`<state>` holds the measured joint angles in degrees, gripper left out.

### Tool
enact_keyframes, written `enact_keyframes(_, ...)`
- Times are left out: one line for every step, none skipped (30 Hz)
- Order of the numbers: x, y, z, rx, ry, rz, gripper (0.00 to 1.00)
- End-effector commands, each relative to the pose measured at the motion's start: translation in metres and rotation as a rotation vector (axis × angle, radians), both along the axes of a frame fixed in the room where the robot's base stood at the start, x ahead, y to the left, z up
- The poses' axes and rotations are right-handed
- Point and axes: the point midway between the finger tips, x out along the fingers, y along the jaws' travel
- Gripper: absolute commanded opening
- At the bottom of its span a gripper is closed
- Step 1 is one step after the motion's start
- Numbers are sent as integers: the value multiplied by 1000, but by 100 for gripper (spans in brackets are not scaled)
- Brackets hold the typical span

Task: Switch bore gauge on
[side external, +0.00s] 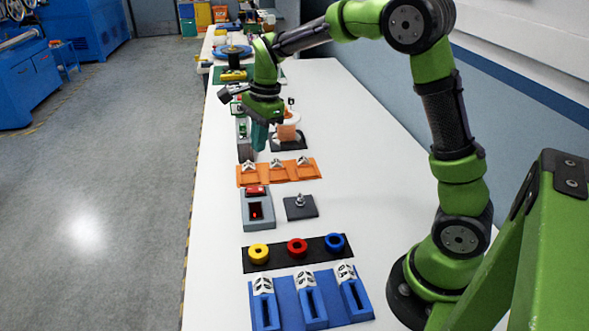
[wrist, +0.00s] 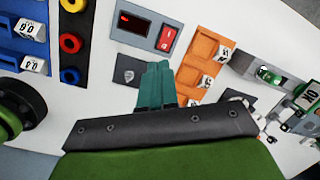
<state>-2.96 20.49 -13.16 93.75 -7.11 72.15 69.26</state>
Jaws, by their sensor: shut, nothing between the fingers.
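A grey box (side external: 257,210) with a dark window and a red switch (side external: 256,190) stands left of a dark pad with a metal post; a small red mark shows in the window. The box (wrist: 122,36) and its red switch (wrist: 166,38) also show in the wrist view. No label naming the bore gauge is readable, so I cannot be sure this box is it. My gripper (side external: 259,148), with teal fingers, points down beyond the orange tray, apart from the box. In the wrist view the fingers (wrist: 157,66) are together and empty.
A black strip (side external: 273,255) with yellow, red and blue rings and a blue fixture (side external: 286,306) are nearer. A device with a green window (wrist: 270,74) lies beyond the tray. The white table is clear on the right.

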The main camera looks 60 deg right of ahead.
Motion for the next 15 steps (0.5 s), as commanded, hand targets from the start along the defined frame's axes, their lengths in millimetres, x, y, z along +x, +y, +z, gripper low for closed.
enact_keyframes(11,-4,-3,4,23,-124,0)
enact_keyframes(15,-6,-1,9,33,-195,0)
enact_keyframes(19,-7,2,18,38,-277,0)
enact_keyframes(21,-7,6,24,40,-332,0)
enact_keyframes(22,-7,10,31,40,-378,0)
enact_keyframes(22,-7,13,39,46,-429,0)
enact_keyframes(21,-6,13,44,54,-460,0)
enact_keyframes(21,-6,12,47,61,-486,0)
enact_keyframes(20,-5,12,51,66,-510,0)
enact_keyframes(20,-5,11,53,69,-522,0)
enact_keyframes(20,-5,10,54,70,-531,0)
enact_keyframes(20,-5,7,55,70,-535,0)
enact_keyframes(20,-4,5,55,71,-536,0)
enact_keyframes(21,-4,1,54,72,-536,0)
enact_keyframes(21,-4,-5,54,74,-535,0)
